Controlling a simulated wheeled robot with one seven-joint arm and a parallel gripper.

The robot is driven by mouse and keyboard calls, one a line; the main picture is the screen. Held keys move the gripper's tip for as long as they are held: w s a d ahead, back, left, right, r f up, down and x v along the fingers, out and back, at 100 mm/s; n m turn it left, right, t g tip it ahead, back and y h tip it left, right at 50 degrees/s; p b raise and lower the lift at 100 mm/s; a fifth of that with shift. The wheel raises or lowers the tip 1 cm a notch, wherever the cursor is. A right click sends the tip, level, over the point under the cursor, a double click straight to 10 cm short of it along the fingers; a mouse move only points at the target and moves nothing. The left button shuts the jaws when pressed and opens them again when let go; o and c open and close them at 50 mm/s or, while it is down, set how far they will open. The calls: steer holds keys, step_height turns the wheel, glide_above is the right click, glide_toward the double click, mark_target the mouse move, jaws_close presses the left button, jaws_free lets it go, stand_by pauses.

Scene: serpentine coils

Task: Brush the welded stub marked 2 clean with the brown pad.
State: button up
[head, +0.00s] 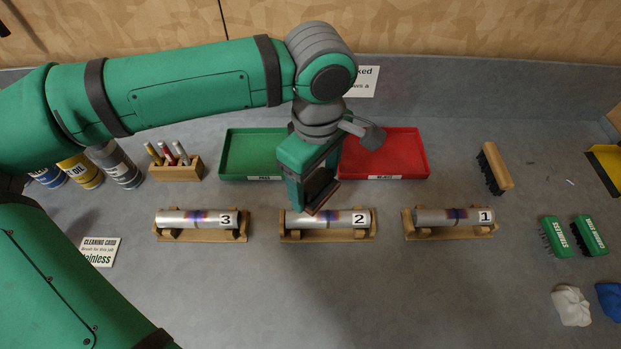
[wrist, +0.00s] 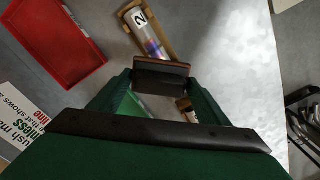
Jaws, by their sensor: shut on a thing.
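The welded stub marked 2 (head: 345,219) lies in a wooden cradle in the middle of the bench. It has a dark bluish-purple heat-tinted weld band, and also shows in the wrist view (wrist: 150,42). My gripper (head: 316,192) is above its left half, pointing down. It is shut on the brown pad (wrist: 163,69), a dark block with a brown edge that spans between the fingers. In the head view, the pad's lower edge (head: 325,198) is right over or at the stub's top near the weld; I cannot tell if it touches.
Stub 3 (head: 183,219) and stub 1 (head: 435,218) lie in cradles at either side. Behind are a green tray (head: 240,155) and a red tray (head: 400,155). Green brushes (head: 556,238), a wooden brush (head: 497,166) and cloths (head: 570,305) are at right. The bench front is clear.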

mark_target(309, 195)
steer(key=shift+s+a+r+m, duration=0.15)
steer(key=shift+a+r+m, duration=0.1)
steer(key=shift+a+m, duration=0.4)
steer(key=shift+f, duration=2.5)
steer(key=shift+d, duration=0.1)
